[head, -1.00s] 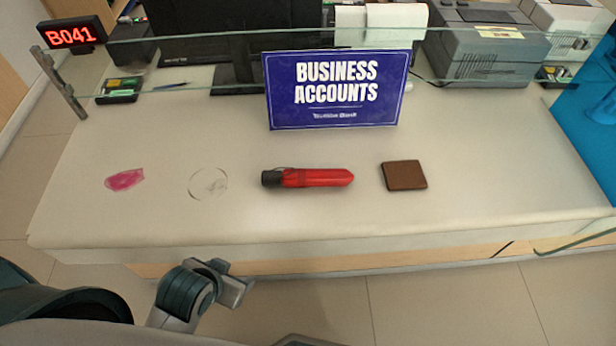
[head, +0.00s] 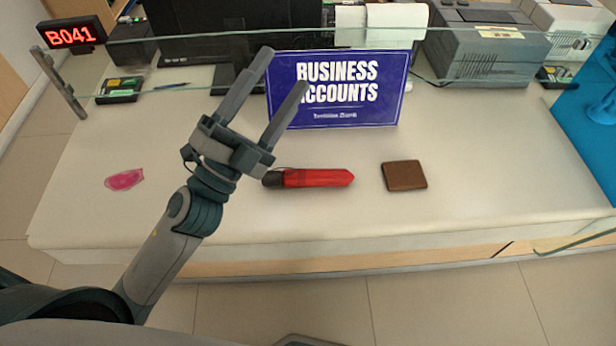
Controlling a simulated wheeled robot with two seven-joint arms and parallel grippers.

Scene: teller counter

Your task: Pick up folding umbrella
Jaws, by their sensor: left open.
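The folding umbrella (head: 318,178) is red with a black handle end at its left. It lies sideways on the counter, near the middle. My left gripper (head: 285,70) is open and empty, with its two long fingers pointing up and to the right in the picture. It is above the counter, up and to the left of the umbrella, and its fingertips overlap the sign in the picture. The gripper's body is close to the umbrella's handle end in the picture. My right gripper is not in view.
A brown wallet (head: 404,175) lies right of the umbrella, and a pink item (head: 124,179) lies at the left. A blue BUSINESS ACCOUNTS sign (head: 362,108) stands behind the umbrella. A glass screen crosses the back of the counter (head: 480,170). The front strip is clear.

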